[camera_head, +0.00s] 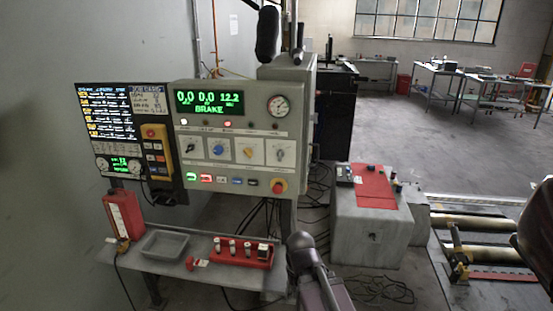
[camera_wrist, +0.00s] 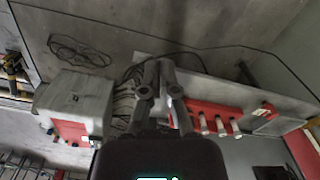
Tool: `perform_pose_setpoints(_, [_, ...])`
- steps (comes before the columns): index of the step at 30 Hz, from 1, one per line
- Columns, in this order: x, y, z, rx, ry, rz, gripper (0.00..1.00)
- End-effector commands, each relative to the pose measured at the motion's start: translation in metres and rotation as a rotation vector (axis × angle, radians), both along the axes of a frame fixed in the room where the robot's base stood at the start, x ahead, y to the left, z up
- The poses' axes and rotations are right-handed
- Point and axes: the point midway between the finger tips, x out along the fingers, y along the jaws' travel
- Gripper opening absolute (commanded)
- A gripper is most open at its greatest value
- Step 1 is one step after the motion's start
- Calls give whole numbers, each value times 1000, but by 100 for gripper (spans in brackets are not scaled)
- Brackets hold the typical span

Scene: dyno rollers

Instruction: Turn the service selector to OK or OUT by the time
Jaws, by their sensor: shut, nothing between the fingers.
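The control cabinet (camera_head: 240,130) hangs on the left wall with a green display reading BRAKE. Below the display is a row of rotary selectors: a black one (camera_head: 190,147), a blue one (camera_head: 217,150), a yellow one (camera_head: 249,153) and a grey one (camera_head: 280,154). Their labels are too small to read, so I cannot tell which is the service selector or its setting. My gripper (camera_wrist: 157,68) is shut and empty in the wrist view, apart from the selectors, which that view does not show. A dark grey part of my arm shows low in the head view.
Below the cabinet, a bench (camera_head: 195,262) holds a grey tray (camera_head: 166,245) and a red block with several pegs (camera_head: 240,253). A grey box with a red top (camera_head: 372,225) stands to the right. Cables lie on the floor. An emergency button (camera_head: 279,186) sits low on the cabinet.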

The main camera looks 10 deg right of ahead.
Motion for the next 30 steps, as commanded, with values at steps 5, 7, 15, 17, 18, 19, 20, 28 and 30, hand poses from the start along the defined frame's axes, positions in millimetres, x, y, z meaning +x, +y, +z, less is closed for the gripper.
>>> perform_pose_setpoints(5, [0, 0, 0, 0, 0, 0, 0])
perform_pose_setpoints(7, [0, 0, 0, 0, 0, 0, 0])
perform_pose_setpoints(15, [0, 0, 0, 0, -1, 0, 21])
perform_pose_setpoints(17, [1, 1, 0, 2, -6, 3, 39])
perform_pose_setpoints(18, [3, 1, 0, 5, -13, 7, 50])
perform_pose_setpoints(19, [5, 2, -1, 8, -20, 10, 51])
perform_pose_setpoints(20, [7, 3, -1, 12, -29, 15, 51])
perform_pose_setpoints(28, [50, 25, 0, 79, -227, 103, 51])
perform_pose_setpoints(30, [67, 33, 2, 102, -308, 134, 51])
